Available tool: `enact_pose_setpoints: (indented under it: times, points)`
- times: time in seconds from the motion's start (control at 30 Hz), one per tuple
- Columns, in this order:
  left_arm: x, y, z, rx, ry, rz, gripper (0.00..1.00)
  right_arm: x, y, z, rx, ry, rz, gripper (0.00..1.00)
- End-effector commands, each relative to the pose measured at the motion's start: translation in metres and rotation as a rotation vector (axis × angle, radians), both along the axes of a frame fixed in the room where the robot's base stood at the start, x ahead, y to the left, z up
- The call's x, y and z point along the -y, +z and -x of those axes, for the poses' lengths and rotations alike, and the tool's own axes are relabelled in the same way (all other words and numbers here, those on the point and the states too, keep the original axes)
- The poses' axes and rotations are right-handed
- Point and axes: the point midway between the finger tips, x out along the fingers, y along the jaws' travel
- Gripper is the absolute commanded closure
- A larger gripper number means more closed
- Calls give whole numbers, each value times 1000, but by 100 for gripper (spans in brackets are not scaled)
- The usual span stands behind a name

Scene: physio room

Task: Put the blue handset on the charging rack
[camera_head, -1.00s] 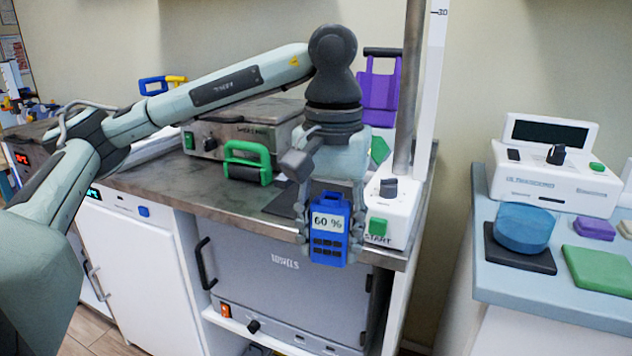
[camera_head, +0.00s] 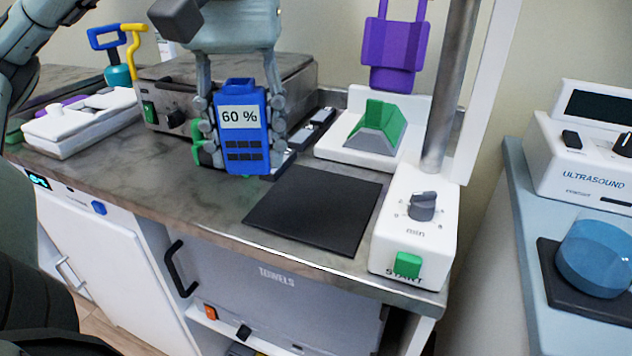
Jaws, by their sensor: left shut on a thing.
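The blue handset (camera_head: 245,150) is upright, with a "60 %" label and dark keys facing me. My left gripper (camera_head: 241,132) comes down from above and is shut on its two sides. It holds the handset in front of a low dark strip with grey blocks (camera_head: 318,122) on the metal counter. This strip may be the charging rack, but its near end is hidden behind the handset and fingers. I cannot tell whether the handset touches anything below. Green parts of another object show at the gripper's left edge. My right gripper is not in view.
A flat black mat (camera_head: 315,210) lies bare at the counter front, beside a white timer box (camera_head: 416,225) and a metal post (camera_head: 452,90). A white stand with a green wedge (camera_head: 376,128) and a purple item (camera_head: 394,45) are behind. A steel box (camera_head: 165,90) stands left.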

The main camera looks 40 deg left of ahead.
Motion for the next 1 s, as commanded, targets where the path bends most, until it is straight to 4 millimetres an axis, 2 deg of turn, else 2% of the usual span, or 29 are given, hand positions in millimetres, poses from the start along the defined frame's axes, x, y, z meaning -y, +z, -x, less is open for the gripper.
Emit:
enact_pose_setpoints:
  times: [0.17, 0.5, 0.6, 0.7, 0.87, 1.0]
  points:
    - [3, -15, -21, -10, -2, 2, 90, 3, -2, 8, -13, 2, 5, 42]
    - [12, -59, -93, -8, -1, 4, 90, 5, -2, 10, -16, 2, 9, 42]
    - [14, -66, -108, -4, -1, 3, 90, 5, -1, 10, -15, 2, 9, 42]
    - [13, -71, -113, -1, -1, 1, 90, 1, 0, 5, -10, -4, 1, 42]
    - [13, -75, -112, -1, -1, 1, 90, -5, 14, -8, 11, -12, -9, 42]
    - [13, -85, -112, -1, -1, 1, 90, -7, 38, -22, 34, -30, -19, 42]
